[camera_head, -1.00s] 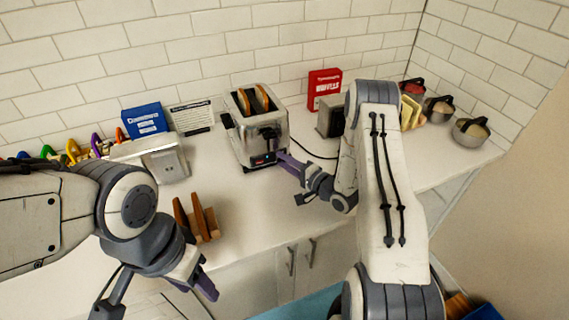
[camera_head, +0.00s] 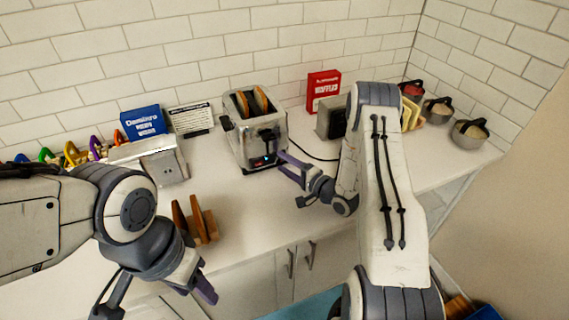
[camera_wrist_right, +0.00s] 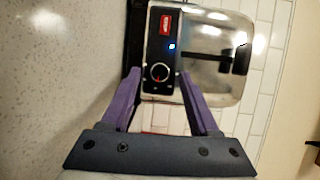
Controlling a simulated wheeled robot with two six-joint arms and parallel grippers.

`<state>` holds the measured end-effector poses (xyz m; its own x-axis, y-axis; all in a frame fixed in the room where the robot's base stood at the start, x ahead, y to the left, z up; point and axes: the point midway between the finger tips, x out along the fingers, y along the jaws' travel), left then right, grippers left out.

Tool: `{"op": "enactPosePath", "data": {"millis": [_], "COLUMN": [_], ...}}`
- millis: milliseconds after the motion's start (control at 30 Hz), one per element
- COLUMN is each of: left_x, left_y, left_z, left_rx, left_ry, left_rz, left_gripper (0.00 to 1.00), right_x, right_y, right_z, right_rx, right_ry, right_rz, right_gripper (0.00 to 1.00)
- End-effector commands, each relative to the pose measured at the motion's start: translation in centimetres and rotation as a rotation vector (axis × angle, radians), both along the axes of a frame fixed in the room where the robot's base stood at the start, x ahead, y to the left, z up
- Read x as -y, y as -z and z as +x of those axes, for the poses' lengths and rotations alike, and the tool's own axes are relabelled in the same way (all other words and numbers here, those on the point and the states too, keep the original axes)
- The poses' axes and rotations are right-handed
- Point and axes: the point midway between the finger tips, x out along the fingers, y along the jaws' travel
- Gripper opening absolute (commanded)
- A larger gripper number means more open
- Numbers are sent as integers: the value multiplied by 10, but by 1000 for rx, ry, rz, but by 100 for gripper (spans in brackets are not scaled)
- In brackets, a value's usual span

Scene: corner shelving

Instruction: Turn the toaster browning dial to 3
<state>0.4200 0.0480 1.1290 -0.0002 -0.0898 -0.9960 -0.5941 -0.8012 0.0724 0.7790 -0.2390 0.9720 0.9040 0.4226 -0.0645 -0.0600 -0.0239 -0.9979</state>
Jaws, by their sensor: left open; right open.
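The chrome toaster (camera_head: 245,140) stands on the counter against the tiled wall, with two slices of bread (camera_head: 252,101) in its top slots. In the right wrist view the toaster (camera_wrist_right: 215,75) shows a black panel with a red label, a lit blue light and the round browning dial (camera_wrist_right: 159,72). The dial's numbers are too small to read. My right gripper (camera_wrist_right: 158,80) is open, its purple fingers on either side of the dial in that view; contact cannot be told. In the head view my right gripper (camera_head: 285,165) is just right of the toaster's front. My left gripper (camera_head: 190,290) is open and empty near the counter's front edge.
A wooden rack (camera_head: 200,222) stands on the counter near my left gripper. A grey appliance (camera_head: 160,165), a blue box (camera_head: 143,122) and a sign card (camera_head: 190,119) are left of the toaster. A red box (camera_head: 323,90) and metal pots (camera_head: 469,132) are to the right.

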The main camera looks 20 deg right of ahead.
Motion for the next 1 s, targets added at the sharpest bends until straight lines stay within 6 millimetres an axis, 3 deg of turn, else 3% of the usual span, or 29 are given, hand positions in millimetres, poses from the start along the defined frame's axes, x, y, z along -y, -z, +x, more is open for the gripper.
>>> {"op": "enactPosePath", "data": {"millis": [500,700,1000], "left_x": [0,0,0], "left_y": [27,28,28], "left_z": [0,0,0], "left_rx": [0,0,0], "left_ry": [1,1,1], "left_rz": [0,0,0], "left_gripper": [50,50,50], "right_x": [40,44,43], "right_y": [-4,-6,-7], "right_z": [-80,-90,-90], "right_rx": [1,1,1], "right_ry": [7,4,3], "right_rz": [0,0,-1], "right_gripper": [61,61,61]}}
